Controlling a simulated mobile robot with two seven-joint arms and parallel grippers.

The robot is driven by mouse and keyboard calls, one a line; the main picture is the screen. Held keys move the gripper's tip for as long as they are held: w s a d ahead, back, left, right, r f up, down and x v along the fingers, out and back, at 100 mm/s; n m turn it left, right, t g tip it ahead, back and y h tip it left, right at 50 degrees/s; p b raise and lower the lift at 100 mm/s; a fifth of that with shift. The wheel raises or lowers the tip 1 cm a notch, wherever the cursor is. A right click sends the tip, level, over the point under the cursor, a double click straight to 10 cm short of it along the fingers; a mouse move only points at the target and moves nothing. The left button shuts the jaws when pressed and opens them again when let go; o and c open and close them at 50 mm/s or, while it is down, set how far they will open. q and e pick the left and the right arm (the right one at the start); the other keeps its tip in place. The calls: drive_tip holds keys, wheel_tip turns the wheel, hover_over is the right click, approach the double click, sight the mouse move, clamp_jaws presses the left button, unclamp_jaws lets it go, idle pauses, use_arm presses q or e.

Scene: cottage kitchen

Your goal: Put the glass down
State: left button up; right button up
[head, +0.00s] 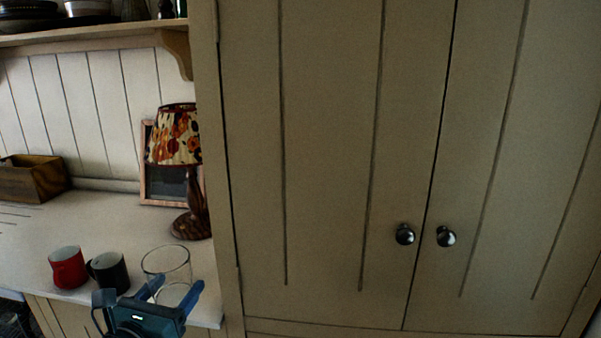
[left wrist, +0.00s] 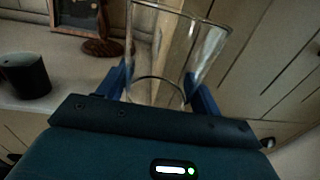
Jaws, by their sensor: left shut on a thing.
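A clear, empty glass (head: 167,262) is upright between the blue fingers of my left gripper (head: 172,292), near the counter's front right corner. In the left wrist view the glass (left wrist: 172,50) stands between the two fingers (left wrist: 156,88), which are shut on it. I cannot tell whether its base touches the counter (head: 95,220) or is held in front of the edge. My right gripper is in neither view.
A black mug (head: 108,272) and a red mug (head: 67,267) stand left of the glass. A patterned lamp (head: 178,140) and a framed picture (head: 158,180) stand behind it. A wooden box (head: 35,180) is farther left. A tall closed cupboard (head: 330,170) borders the counter's right end.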

use_arm(q)
drive_tip(key=s+d+f+n+y, duration=0.1)
drive_tip(key=s+d+f, duration=0.1)
drive_tip(key=s, duration=0.3)
drive_tip(key=s+d+f+n+y, duration=0.1)
drive_tip(key=s+d+f+y, duration=0.1)
drive_tip(key=s, duration=0.4)
drive_tip(key=shift+d+f, duration=0.4)
drive_tip(key=shift+f, duration=0.15)
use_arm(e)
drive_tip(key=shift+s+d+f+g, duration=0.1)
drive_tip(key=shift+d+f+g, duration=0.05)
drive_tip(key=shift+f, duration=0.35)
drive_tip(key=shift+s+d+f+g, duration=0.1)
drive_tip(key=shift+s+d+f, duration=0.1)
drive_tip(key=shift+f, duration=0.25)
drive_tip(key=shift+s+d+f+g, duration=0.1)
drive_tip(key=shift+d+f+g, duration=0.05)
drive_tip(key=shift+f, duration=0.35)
